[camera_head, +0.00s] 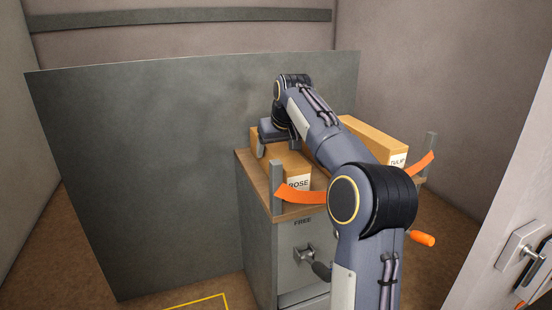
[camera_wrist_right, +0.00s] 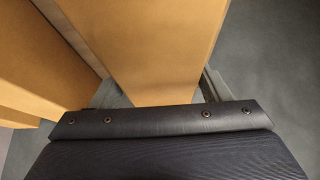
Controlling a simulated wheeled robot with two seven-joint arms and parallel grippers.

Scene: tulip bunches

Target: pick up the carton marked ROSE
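The carton marked ROSE (camera_head: 287,164) lies on the wooden top of a grey cabinet, its white label facing the front. My right gripper (camera_head: 270,142) is over the far end of this carton, with one finger down along its left side. In the right wrist view, the carton (camera_wrist_right: 155,45) runs between the two fingers of my right gripper (camera_wrist_right: 157,88). The fingers are close to its sides, but whether they press on it cannot be told. My left gripper is not in view.
A second carton, marked TULIP (camera_head: 375,138), lies to the right, partly behind my right arm. Orange curved straps (camera_head: 300,195) and grey posts (camera_head: 276,187) edge the cabinet top (camera_head: 252,175).

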